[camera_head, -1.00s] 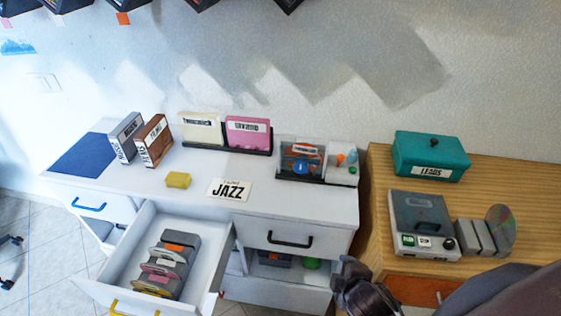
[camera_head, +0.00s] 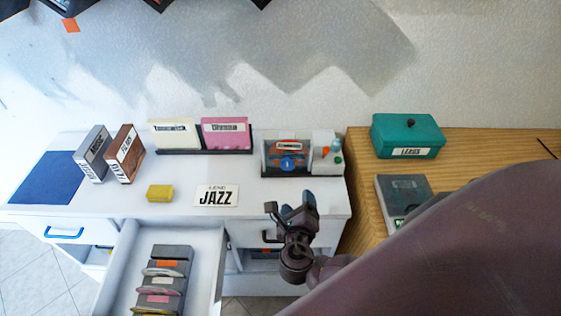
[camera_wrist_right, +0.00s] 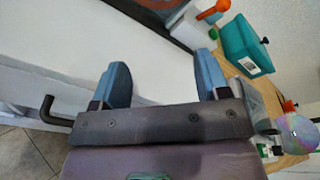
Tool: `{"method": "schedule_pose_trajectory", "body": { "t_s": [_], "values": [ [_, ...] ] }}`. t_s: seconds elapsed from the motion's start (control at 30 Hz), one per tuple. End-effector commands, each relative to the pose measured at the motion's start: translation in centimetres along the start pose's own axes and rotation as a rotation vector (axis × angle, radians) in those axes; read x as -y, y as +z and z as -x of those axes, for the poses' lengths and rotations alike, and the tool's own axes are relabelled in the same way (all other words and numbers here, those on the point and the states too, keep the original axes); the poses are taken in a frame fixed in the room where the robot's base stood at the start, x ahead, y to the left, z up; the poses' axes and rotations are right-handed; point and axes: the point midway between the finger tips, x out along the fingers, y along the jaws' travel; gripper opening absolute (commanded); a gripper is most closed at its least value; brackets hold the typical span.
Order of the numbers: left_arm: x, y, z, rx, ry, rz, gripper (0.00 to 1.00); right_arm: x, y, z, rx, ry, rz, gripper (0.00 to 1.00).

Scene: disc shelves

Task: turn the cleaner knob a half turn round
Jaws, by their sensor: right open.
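The grey lidded device (camera_head: 403,188), which looks like the cleaner, stands on the wooden desk at the right. My right arm covers its front, so its dark knob is hidden in the head view. In the right wrist view the device shows only partly at the right edge, too small to make out the knob clearly. My right gripper (camera_head: 298,202) is open and empty, over the front edge of the white cabinet, left of the device. Its spread blue fingers also show in the wrist view (camera_wrist_right: 160,65). My left gripper is out of view.
A teal box (camera_head: 407,137) stands behind the device. A clear-fronted case (camera_head: 287,155) with a blue round part sits on the white cabinet (camera_head: 100,212), near a JAZZ card (camera_head: 216,196) and yellow block (camera_head: 160,193). A drawer (camera_head: 215,270) of disc sleeves is open.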

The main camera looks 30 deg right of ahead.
Motion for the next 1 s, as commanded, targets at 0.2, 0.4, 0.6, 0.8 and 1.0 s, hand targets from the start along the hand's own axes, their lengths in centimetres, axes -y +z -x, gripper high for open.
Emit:
{"method": "schedule_pose_trajectory", "body": {
  "t_s": [0.2, 0.4, 0.6, 0.8, 1.0],
  "values": [
    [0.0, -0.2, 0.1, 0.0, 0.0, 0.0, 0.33, -0.4, 1.8, -0.2, 0.115, -0.074, 0.359, 0.69],
    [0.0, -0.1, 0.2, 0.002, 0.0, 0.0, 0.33, -0.5, 2.5, -0.4, 0.151, -0.109, 0.485, 0.69],
    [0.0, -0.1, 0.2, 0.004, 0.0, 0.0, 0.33, -0.3, 2.9, -2.3, 0.152, -0.11, 0.489, 0.69],
    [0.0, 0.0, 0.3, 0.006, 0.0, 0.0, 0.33, -0.1, 3.5, -5.7, 0.151, -0.11, 0.488, 0.69],
    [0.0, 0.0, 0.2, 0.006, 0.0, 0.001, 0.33, 0.1, 3.9, -8.7, 0.149, -0.108, 0.487, 0.69]
  ]
}}
